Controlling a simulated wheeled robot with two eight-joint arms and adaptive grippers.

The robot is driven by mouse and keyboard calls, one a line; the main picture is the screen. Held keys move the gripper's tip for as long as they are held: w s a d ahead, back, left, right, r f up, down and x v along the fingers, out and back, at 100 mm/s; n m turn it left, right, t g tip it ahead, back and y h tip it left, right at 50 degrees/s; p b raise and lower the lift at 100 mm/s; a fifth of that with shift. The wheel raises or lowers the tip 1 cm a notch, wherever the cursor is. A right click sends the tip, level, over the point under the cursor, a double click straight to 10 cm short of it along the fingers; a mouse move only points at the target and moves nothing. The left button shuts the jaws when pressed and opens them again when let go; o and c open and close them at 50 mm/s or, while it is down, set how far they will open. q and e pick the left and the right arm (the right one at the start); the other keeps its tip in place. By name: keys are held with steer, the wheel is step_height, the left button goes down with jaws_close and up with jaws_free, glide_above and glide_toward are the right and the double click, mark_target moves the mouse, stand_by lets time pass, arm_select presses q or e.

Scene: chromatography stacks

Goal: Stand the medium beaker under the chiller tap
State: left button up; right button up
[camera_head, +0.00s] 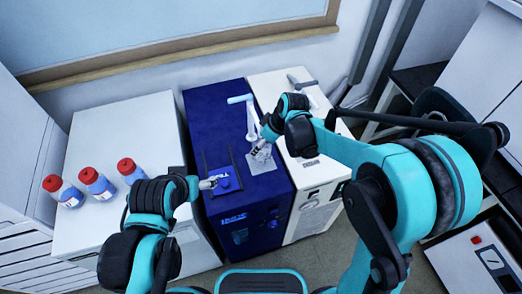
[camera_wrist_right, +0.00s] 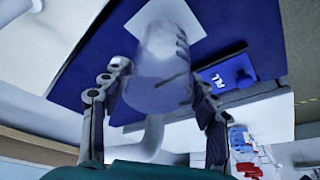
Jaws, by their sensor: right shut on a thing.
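The blue chiller (camera_head: 255,205) stands in the middle of the head view. Its white tap (camera_head: 240,99) rises from the back of its top, and its pipe also shows in the right wrist view (camera_wrist_right: 150,140). My right gripper (camera_head: 264,139) is shut on a clear beaker (camera_wrist_right: 163,75) with dark markings, which sits between the fingers in the right wrist view. In the head view the beaker (camera_head: 262,150) is small and partly hidden, over or on a pale square pad (camera_head: 263,163). I cannot tell whether it touches the pad. My left gripper (camera_head: 213,183) is over the chiller's front left top; its jaw state is unclear.
A blue fill cap (camera_head: 224,182) lies within a dark frame beside my left gripper. Several red-capped bottles (camera_head: 97,183) stand on the white cabinet (camera_head: 130,120) to the left. A white unit (camera_head: 318,172) adjoins the chiller on the right, with a grey fitting (camera_head: 302,83) on top.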

steer(key=shift+w+a, duration=0.15)
step_height(320, 180, down, 4)
steer(key=shift+r+b, duration=0.15)
steer(key=shift+b, duration=0.65)
steer(key=shift+r, duration=0.15)
steer(key=o, duration=1.3)
steer(key=shift+f, duration=0.2)
steer(key=shift+r, duration=0.15)
